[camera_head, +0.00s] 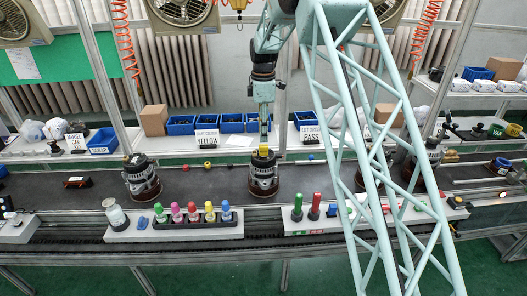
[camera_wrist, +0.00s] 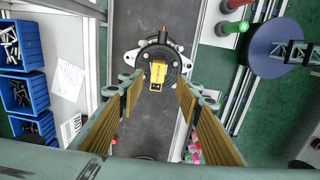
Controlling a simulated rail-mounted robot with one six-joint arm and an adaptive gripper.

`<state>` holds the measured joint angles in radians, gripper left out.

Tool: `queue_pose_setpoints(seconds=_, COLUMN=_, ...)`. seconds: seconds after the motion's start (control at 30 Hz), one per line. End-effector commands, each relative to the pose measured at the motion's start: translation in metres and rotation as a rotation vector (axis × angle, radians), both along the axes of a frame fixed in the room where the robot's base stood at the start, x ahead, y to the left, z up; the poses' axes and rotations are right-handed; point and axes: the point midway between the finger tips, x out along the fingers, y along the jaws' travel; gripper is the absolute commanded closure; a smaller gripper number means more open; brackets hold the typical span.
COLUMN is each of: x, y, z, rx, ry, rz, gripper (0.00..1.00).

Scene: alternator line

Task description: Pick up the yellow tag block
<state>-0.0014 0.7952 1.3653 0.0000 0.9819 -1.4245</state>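The yellow tag block (camera_wrist: 158,72) sits on top of a dark alternator (camera_wrist: 174,56) in the wrist view. In the head view the yellow tag block (camera_head: 263,151) is on the alternator (camera_head: 263,178) at mid conveyor. My gripper (camera_head: 264,133) points straight down just above the block. In the wrist view my gripper (camera_wrist: 156,84) is open, its two fingers apart at left and right, with the block showing between and slightly beyond the fingertips. Nothing is held. Whether the fingertips are level with the block cannot be told.
A second alternator (camera_head: 141,180) stands to the left on the dark conveyor (camera_head: 205,182). Several coloured pegs stand in a black rack (camera_head: 200,224) in front. A green peg (camera_head: 297,207) stands at front right.

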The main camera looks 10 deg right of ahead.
Motion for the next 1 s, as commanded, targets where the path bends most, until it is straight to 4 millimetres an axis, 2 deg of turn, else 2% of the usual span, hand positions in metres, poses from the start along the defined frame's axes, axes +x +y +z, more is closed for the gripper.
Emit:
queue_pose_setpoints(seconds=0.23, x=0.000, y=0.000, z=-0.025, rx=0.000, ry=0.000, rz=0.000, gripper=0.68)
queue_pose_setpoints(seconds=0.77, x=0.000, y=0.000, z=-0.031, rx=0.000, ry=-0.001, rz=0.000, gripper=0.68)
queue_pose_setpoints(seconds=1.0, x=0.002, y=-0.001, z=-0.047, rx=0.000, ry=0.001, rz=0.000, gripper=0.68)
